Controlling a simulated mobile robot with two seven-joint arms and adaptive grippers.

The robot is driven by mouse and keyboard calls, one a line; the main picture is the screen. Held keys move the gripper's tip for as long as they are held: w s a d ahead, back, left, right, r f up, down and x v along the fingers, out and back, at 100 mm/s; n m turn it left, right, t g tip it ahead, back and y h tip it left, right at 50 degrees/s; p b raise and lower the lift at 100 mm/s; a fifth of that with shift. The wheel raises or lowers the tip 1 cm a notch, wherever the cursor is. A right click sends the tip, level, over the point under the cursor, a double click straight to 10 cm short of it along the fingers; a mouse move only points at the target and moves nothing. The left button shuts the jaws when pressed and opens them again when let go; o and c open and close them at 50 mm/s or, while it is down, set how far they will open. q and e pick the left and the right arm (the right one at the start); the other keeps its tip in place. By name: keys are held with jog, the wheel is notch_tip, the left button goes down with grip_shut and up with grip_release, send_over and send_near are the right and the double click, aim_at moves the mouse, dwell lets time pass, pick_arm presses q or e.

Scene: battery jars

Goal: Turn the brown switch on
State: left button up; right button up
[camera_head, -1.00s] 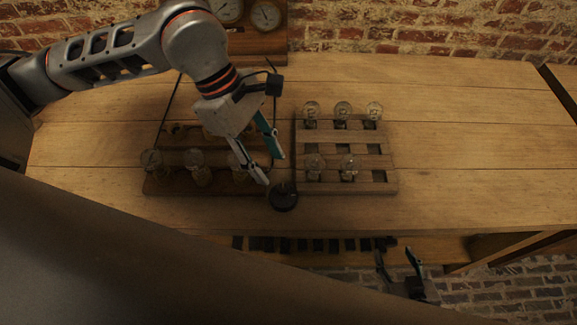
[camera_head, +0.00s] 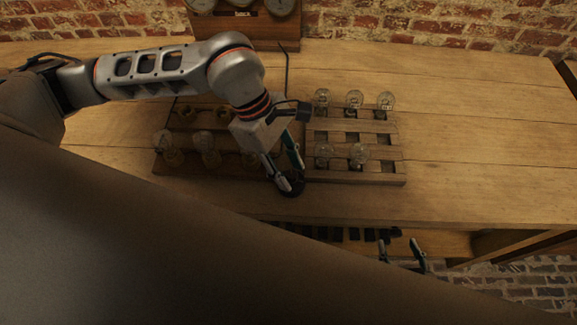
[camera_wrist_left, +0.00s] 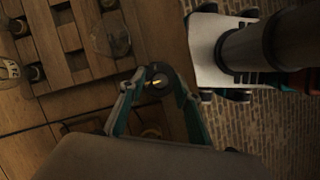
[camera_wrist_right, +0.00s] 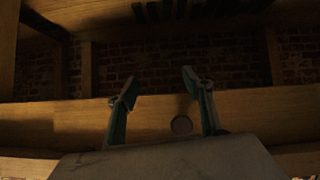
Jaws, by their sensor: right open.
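The switch is a small round dark brown knob (camera_head: 292,187) on the table in front of the wooden bulb boards. In the left wrist view the switch (camera_wrist_left: 158,79) has a bright yellowish strip on its top. My left gripper (camera_head: 288,176) is at the switch with its fingers apart. In the left wrist view the fingertips (camera_wrist_left: 155,83) lie on either side of the knob; I cannot tell whether they touch it. My right gripper (camera_head: 403,250) is open and empty near the table's front edge, away from the switch; it also shows in its own wrist view (camera_wrist_right: 160,85).
A left board (camera_head: 225,172) and a right slatted board (camera_head: 395,180) carry several glass bulbs close behind the switch. A wooden box with gauges (camera_head: 243,28) stands at the back. The right part of the table (camera_head: 480,140) is clear.

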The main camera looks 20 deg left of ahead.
pick_arm(q)
grip_shut()
